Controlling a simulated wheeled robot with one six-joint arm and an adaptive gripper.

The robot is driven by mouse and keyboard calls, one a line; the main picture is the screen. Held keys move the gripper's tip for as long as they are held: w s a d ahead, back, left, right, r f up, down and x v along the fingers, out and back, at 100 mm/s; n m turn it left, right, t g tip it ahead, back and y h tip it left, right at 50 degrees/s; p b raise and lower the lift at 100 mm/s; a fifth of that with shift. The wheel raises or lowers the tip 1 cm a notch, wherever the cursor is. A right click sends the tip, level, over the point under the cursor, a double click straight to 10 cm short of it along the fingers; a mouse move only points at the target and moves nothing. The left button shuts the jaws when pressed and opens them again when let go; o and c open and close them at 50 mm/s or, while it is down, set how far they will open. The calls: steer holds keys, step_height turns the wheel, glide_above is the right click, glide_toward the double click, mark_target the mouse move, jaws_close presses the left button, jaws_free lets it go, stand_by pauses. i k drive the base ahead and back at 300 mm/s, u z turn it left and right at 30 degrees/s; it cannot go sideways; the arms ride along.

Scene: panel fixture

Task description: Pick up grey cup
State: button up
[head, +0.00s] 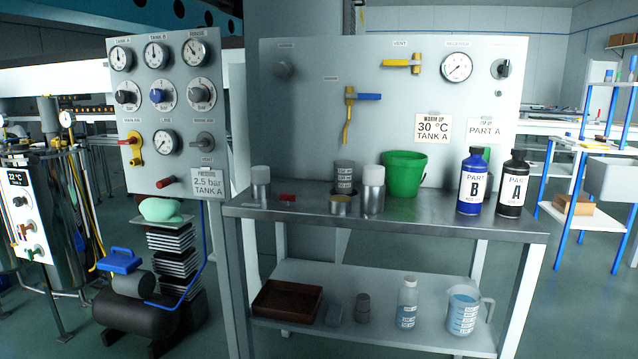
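A dark grey cup-like cylinder (344,178) with pale markings stands upright on the metal table (430,215), against the back panel. A short gold tin (340,206) stands in front of it and hides its foot. A grey container with a white top (373,190) stands close to its right. Another grey container with a white top (260,184) stands at the table's left end. A small dark grey pot (362,308) stands on the lower shelf. My gripper is not in view.
A green bucket (404,174), a blue bottle (472,182) and a black bottle (513,185) stand to the right. A small red object (287,198) lies left of the tin. The table's front edge is mostly clear.

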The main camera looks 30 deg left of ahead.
mark_target(344, 169)
steer(key=u, duration=1.1)
steer(key=i, duration=0.1)
steer(key=u, duration=0.1)
